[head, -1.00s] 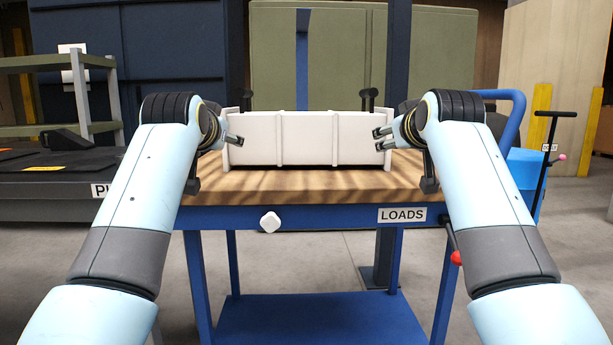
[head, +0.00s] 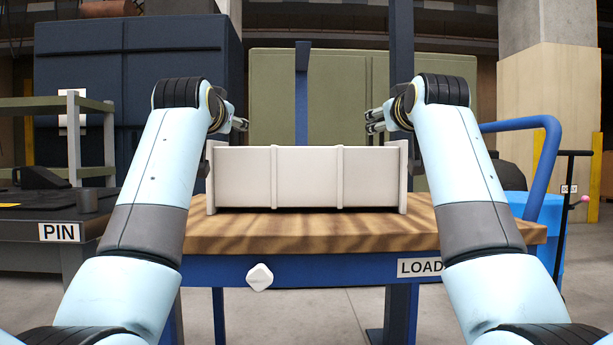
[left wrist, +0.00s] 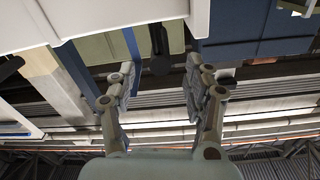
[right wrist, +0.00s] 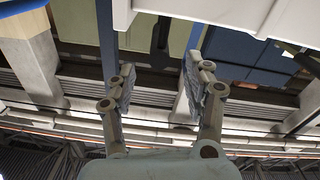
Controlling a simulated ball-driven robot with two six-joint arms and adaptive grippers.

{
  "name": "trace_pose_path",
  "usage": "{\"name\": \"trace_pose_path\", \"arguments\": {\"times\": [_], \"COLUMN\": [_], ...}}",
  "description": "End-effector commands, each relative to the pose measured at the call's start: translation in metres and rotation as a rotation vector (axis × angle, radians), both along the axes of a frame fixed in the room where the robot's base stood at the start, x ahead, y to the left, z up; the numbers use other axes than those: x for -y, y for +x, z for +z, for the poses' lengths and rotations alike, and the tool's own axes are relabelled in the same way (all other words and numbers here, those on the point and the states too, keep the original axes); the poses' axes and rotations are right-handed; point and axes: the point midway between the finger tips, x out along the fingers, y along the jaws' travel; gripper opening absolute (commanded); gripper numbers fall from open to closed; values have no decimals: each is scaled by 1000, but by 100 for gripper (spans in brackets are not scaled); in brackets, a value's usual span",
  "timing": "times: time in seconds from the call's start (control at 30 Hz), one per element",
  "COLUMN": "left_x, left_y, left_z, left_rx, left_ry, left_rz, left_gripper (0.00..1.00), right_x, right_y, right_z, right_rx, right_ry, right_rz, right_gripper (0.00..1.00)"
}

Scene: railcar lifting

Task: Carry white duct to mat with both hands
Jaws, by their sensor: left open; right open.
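The white duct (head: 308,177) lies lengthwise across the wooden top of the LOADS table (head: 300,230), with ribs on its front and a raised flange at each end. It also shows at the top of the left wrist view (left wrist: 100,22) and the right wrist view (right wrist: 225,14). My left gripper (head: 240,124) is open and empty, just above the duct's top edge near its left end. My right gripper (head: 372,121) is open and empty at a like height near the right end. Neither visibly touches the duct. I cannot make out a mat.
A dark bench labelled PIN (head: 60,232) stands at the left, with a green shelf (head: 90,106) behind it. A blue tube handle (head: 550,150) rises at the table's right. A white knob (head: 260,276) sits on the table's front edge.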

Motion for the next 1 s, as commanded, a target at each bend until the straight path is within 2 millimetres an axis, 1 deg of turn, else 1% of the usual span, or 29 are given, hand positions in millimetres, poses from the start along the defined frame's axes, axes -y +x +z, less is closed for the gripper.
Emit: {"name": "trace_pose_path", "arguments": {"times": [0.1, 0.3, 0.4, 0.5, 0.67, 0.93, 0.97, 1.0], "left_x": [-1, -2, -2, -2, -2, -3, -3, -3], "left_y": [22, 58, 72, 82, 89, 89, 89, 89], "left_z": [0, 1, 1, 1, 0, 0, 0, 0], "left_rx": [-2, -1, -1, 0, -1, 0, 0, 0], "left_ry": [2, 1, 1, 0, -1, -1, -1, -1], "left_rz": [0, 1, 0, 0, 0, 0, 0, 0], "left_gripper": [51, 51, 51, 51, 51, 51, 49, 44], "right_x": [0, -1, -1, -2, -1, -2, -2, -2], "right_y": [22, 59, 72, 82, 89, 89, 89, 89], "right_z": [0, 0, 0, 0, 0, 0, 0, 0], "right_rx": [-1, -2, -1, -1, 0, 0, 0, -1], "right_ry": [-2, -2, 0, -1, 0, 1, 1, 1], "right_rz": [-1, -1, -1, -1, -1, -1, -1, -1], "right_gripper": [51, 51, 51, 51, 51, 51, 49, 44]}}
